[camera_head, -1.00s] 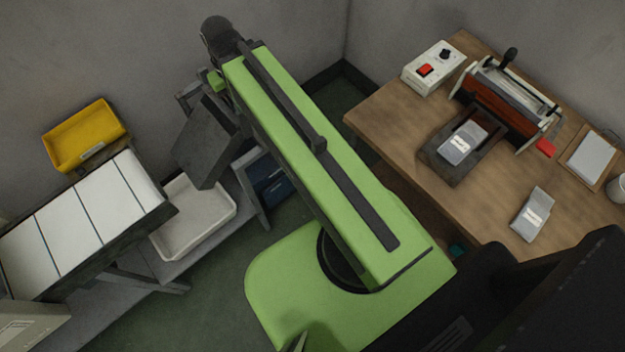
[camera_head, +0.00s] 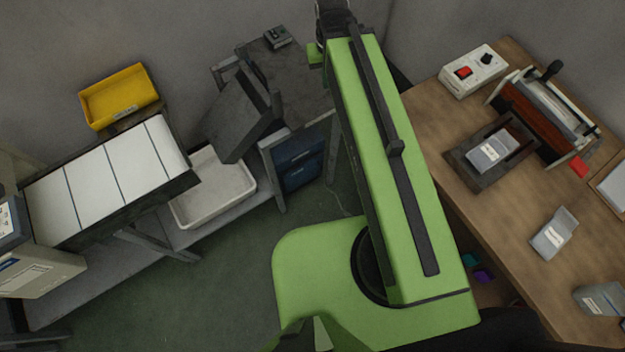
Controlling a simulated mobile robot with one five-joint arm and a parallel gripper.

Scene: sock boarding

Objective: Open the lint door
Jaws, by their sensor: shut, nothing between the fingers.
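I cannot pick out a lint door with certainty. A dark grey tilted panel (camera_head: 240,122) stands beside a grey stand (camera_head: 287,75) at the upper middle. A dark blue box-like unit (camera_head: 298,165) sits under that stand. Which of these, if any, bears the lint door is not clear. My green arm (camera_head: 395,170) runs up the middle, and its dark far end is cut by the top edge, right of the stand. My gripper does not show clearly in this view.
A rack of white panels (camera_head: 108,180), a yellow bin (camera_head: 118,97) and a white tray (camera_head: 213,190) are at left. A wooden table (camera_head: 505,220) with a press (camera_head: 545,110) and grey packets is at right. Green floor (camera_head: 215,262) is open between.

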